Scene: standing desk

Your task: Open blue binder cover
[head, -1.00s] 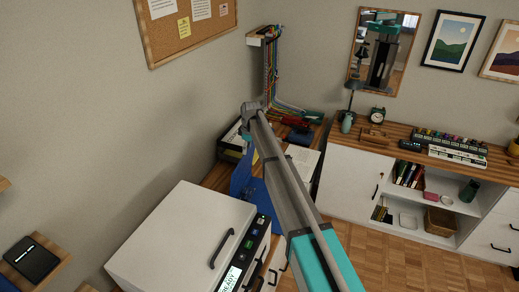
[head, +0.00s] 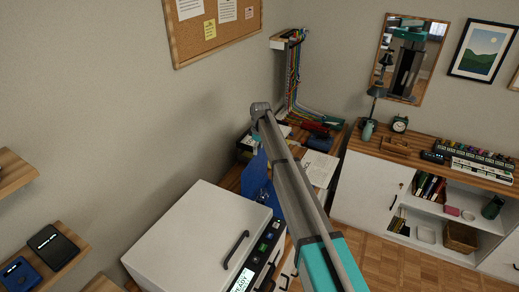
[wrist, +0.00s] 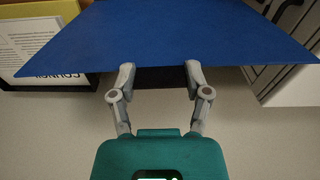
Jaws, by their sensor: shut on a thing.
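The blue binder cover (head: 255,174) stands raised at a steep angle over the desk in the head view, beside my arm. Part of the binder is hidden behind my arm. In the wrist view the cover (wrist: 165,35) is a broad blue sheet across the top, its near edge at my fingertips. My gripper (wrist: 160,76) is shut on the cover's edge, one finger on each side of the picture's middle.
A white printer (head: 190,235) stands in front of the binder. A framed sheet (wrist: 45,50) shows at left in the wrist view. Cables (head: 293,80) hang in the back corner.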

